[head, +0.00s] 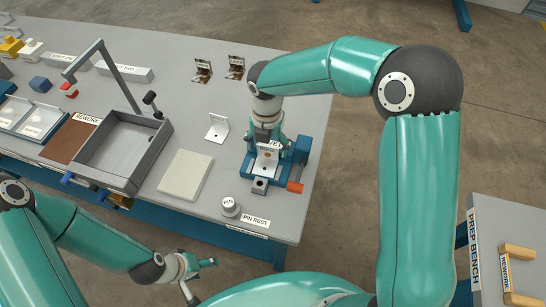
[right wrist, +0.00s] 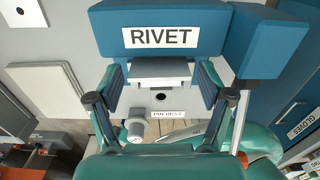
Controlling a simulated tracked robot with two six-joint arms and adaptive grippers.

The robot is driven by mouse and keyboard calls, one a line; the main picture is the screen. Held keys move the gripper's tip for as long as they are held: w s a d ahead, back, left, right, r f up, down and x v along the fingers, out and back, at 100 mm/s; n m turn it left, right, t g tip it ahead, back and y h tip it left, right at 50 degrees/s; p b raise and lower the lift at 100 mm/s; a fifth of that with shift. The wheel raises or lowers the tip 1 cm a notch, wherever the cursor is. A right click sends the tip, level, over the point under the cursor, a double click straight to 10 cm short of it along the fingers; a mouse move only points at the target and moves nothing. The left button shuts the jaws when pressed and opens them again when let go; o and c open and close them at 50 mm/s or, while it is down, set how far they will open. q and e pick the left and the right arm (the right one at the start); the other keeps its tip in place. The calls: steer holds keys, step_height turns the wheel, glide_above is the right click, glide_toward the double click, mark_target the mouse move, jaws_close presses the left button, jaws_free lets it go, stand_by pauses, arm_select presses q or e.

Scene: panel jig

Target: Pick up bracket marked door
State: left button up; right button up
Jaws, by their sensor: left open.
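A pale metal bracket with a hole sits at the blue RIVET station (right wrist: 190,27), between the fingers of my right gripper (right wrist: 160,88). In the right wrist view its grey upper flange (right wrist: 160,74) shows; whether the fingers touch it is unclear. In the head view my right gripper (head: 268,150) reaches down into this station from above. Another pale bracket (head: 217,128) stands on the table to its left. Two bronze brackets (head: 203,70) (head: 235,67) stand at the back. Their labels are too small to read. My left gripper (head: 190,272) is open and empty, in front of the table.
A grey angled post (head: 104,60) rises by the tray. The prep bench (head: 512,230) stands apart at right.

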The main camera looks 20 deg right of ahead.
steer(key=c, duration=0.9)
steer(key=shift+o, duration=0.2)
steer(key=shift+r, duration=0.1)
